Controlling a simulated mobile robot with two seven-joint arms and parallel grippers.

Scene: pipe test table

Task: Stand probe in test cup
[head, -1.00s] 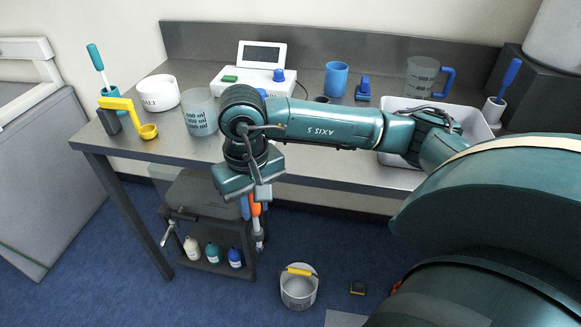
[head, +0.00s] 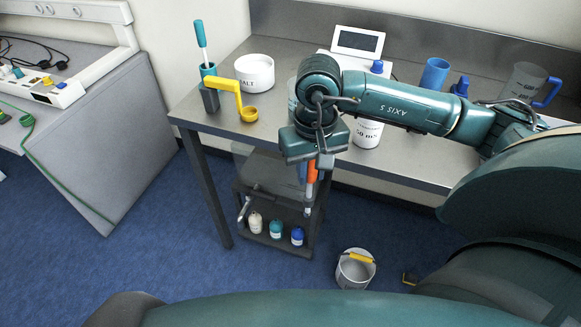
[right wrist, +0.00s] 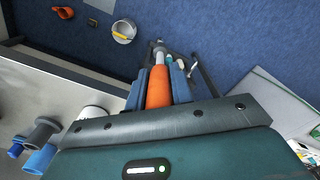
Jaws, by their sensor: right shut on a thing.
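My right gripper (head: 313,160) is shut on the probe, which has an orange handle (head: 311,174) and a grey lower end. The probe hangs tip down in front of the bench's front edge, beyond the bench top. In the right wrist view the orange handle (right wrist: 158,88) sits between the two blue-grey fingers. A white cup marked "50 mS" (head: 367,134), likely the test cup, stands near the bench's front edge, right of the gripper and partly hidden by my forearm. My left gripper is not in view.
The bench (head: 222,121) holds a salt bowl (head: 255,73), a yellow hook-shaped holder (head: 223,84), a blue cup (head: 435,75) and a meter (head: 358,41). A bottle cart (head: 270,238) stands under the probe. A bucket (head: 355,268) is on the floor.

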